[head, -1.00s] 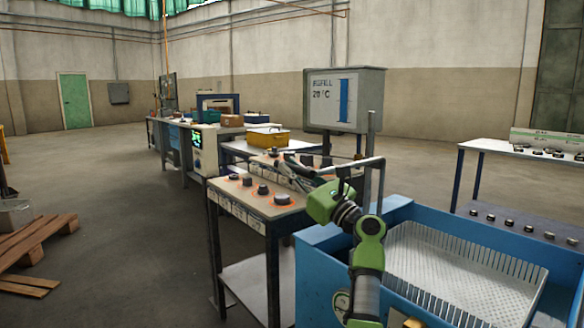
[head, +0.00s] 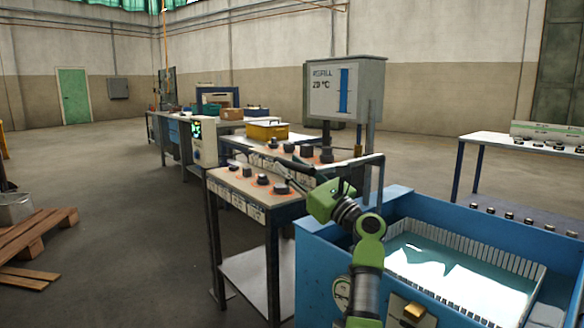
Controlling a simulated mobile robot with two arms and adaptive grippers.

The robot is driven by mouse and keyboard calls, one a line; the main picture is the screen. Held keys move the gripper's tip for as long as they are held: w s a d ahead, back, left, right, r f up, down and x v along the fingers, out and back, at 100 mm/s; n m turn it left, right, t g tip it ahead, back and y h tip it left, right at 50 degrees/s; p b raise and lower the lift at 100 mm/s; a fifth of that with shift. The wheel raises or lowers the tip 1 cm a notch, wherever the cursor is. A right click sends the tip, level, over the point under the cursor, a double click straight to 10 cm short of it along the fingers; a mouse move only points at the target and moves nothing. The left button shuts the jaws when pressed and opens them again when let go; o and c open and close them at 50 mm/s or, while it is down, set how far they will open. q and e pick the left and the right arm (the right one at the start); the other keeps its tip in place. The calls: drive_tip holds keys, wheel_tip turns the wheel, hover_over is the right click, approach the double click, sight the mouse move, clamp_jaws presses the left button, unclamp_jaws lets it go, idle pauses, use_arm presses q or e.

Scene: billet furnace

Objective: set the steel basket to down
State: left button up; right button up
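The steel basket (head: 394,268) sits inside the blue tank (head: 322,268) at the lower right. Its pale slatted rim shows, and pale blue liquid with bright white patches covers its floor. My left gripper (head: 290,166) reaches in above the tank's far left corner, its dark fingers pointing left over the knob table. I cannot make out whether the fingers are apart or closed. A dark bent bar (head: 378,160) stands behind my green wrist; I cannot tell whether the gripper touches it. My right gripper is out of view.
A display panel (head: 344,92) reading 20 °C stands behind the tank. A small table with knobs (head: 240,182) stands left of the tank. A yellow control (head: 414,311) is on the tank's front. A pallet (head: 38,232) lies far left; the floor between is clear.

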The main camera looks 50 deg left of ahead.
use_arm(q)
drive_tip(key=shift+r, duration=0.15)
drive_tip(key=s+v, duration=0.1)
drive_tip(key=v, duration=0.6)
drive_tip(key=shift+w+d, duration=0.25)
drive_tip(key=shift+w, duration=0.2)
drive_tip(key=shift+w, duration=0.1)
